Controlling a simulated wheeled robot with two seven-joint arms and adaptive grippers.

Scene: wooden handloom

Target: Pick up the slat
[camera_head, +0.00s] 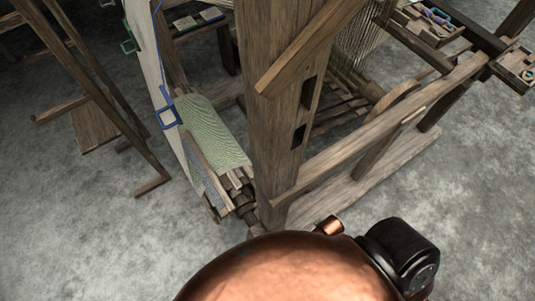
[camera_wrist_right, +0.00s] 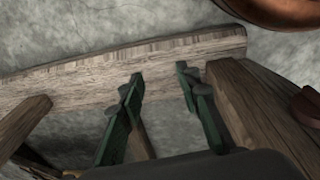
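My right gripper (camera_wrist_right: 161,84) shows in the right wrist view with two green fingers spread apart and nothing between the tips. A wide pale wooden board (camera_wrist_right: 80,78) crosses behind the fingertips, and a thinner wooden bar (camera_wrist_right: 140,138) shows between the fingers. Whether the fingers touch any wood I cannot tell. In the head view, a narrow slat-like piece (camera_head: 206,164) lies along the green cloth roll (camera_head: 212,130), and another wooden bar (camera_head: 308,46) slants across the thick post (camera_head: 280,130). Which piece is the slat is not clear. Neither gripper shows in the head view.
The loom's long rail (camera_head: 385,130) and floor board (camera_head: 380,186) run to the right of the post. A wooden frame (camera_head: 95,90) stands at left. A tray of small items (camera_head: 428,24) is at upper right. The grey floor (camera_head: 90,245) is clear at lower left.

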